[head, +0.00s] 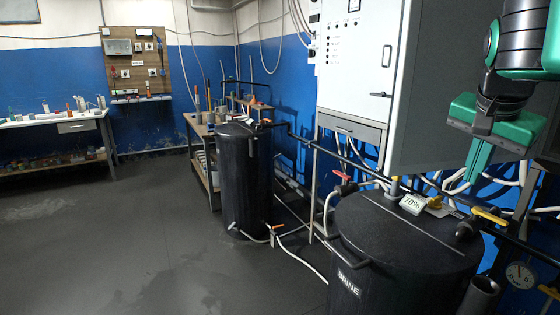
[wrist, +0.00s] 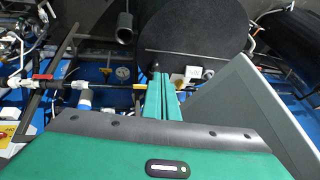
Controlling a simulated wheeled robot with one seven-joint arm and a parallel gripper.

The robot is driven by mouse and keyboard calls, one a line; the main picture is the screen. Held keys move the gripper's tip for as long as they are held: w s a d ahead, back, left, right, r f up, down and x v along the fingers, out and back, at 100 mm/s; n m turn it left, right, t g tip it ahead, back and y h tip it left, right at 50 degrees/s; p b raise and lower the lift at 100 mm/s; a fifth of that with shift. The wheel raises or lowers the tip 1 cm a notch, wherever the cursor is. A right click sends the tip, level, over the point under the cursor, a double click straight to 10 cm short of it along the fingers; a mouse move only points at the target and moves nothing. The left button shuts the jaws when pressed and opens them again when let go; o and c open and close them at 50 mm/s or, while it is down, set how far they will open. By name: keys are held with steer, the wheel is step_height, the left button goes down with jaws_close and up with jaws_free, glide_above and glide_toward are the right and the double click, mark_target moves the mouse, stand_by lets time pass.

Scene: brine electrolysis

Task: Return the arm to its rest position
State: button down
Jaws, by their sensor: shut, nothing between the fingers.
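My gripper (head: 474,176) is green and black and hangs at the upper right of the head view, in front of the grey cabinet side. Its fingers point down, above the lid of the black brine tank (head: 390,245). In the wrist view, the two green fingers of my gripper (wrist: 158,76) are together with nothing visible between them. The tank's round black lid (wrist: 190,30) shows beyond the fingertips.
A white control cabinet (head: 358,65) stands on the blue wall beside my arm. Pipes, a red-handled valve (head: 345,176), yellow handles and a gauge (head: 520,275) surround the tank. A second black tank (head: 246,175) and workbenches stand farther back. The left floor is clear.

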steer(key=s+d+f+n+g+y, duration=0.1)
steer(key=s+f+n+g+y, duration=0.2)
steer(key=s+f, duration=1.7)
step_height(320, 180, down, 3)
steer(key=n+g, duration=0.1)
steer(key=n, duration=0.1)
steer(key=shift+s+n+g, duration=0.25)
steer(key=shift+n+g, duration=0.05)
steer(key=shift+n, duration=0.1)
steer(key=shift+w, duration=0.1)
